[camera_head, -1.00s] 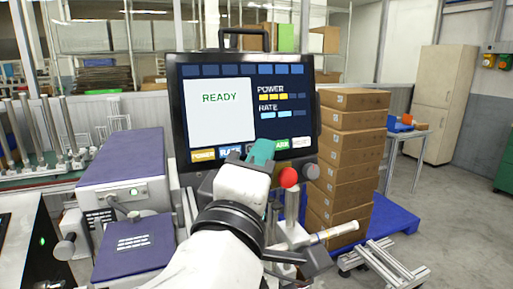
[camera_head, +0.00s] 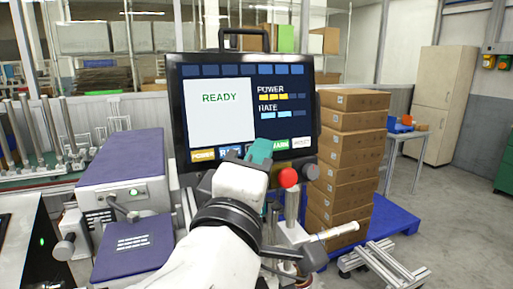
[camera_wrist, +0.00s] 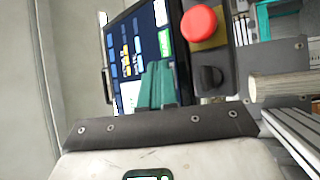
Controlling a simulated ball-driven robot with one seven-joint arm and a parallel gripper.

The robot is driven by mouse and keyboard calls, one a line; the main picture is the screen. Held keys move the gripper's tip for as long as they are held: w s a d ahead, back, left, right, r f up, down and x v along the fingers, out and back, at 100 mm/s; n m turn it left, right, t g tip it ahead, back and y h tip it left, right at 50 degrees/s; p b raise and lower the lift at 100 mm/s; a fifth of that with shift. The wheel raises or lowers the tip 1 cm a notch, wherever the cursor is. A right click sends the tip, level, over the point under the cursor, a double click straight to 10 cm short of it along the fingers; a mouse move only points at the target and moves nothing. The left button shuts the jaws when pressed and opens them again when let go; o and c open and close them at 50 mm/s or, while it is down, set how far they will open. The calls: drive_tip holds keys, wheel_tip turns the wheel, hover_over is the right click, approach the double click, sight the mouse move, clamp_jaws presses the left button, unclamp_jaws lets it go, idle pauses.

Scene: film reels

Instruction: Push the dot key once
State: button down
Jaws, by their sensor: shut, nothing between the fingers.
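The touchscreen (camera_head: 220,120) stands upright in the middle of the head view and reads READY. Along its lower edge is a row of coloured keys: a yellow POWER key (camera_head: 203,156), a blue RATE key (camera_head: 229,153), a green key (camera_head: 281,145) and a white key (camera_head: 302,142). The stretch between the RATE key and the green key is hidden by my gripper, and I cannot read a dot key there. My gripper (camera_head: 262,147) has teal fingers, shut and empty, in front of this row. In the wrist view the fingers (camera_wrist: 156,72) overlap the screen; contact cannot be told.
A red button (camera_head: 288,177) and a black knob (camera_wrist: 211,76) sit beside the screen. Stacked cardboard boxes (camera_head: 347,145) stand on a blue pallet at right. Purple-topped units (camera_head: 125,158) stand at left. Open floor lies at far right.

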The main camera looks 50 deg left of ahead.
drive_tip(key=shift+s+d+r+p, duration=0.15)
drive_tip(key=shift+s+d+p, duration=0.15)
drive_tip(key=shift+d+p, duration=0.3)
drive_tip(key=shift+d, duration=0.1)
drive_tip(key=d+p, duration=0.1)
drive_tip(key=s+d, duration=0.1)
drive_tip(key=d, duration=0.1)
drive_tip(key=s+d+r+p, duration=0.1)
drive_tip(key=shift+d+p, duration=0.25)
drive_tip(key=shift+p, duration=0.05)
idle(1.1)
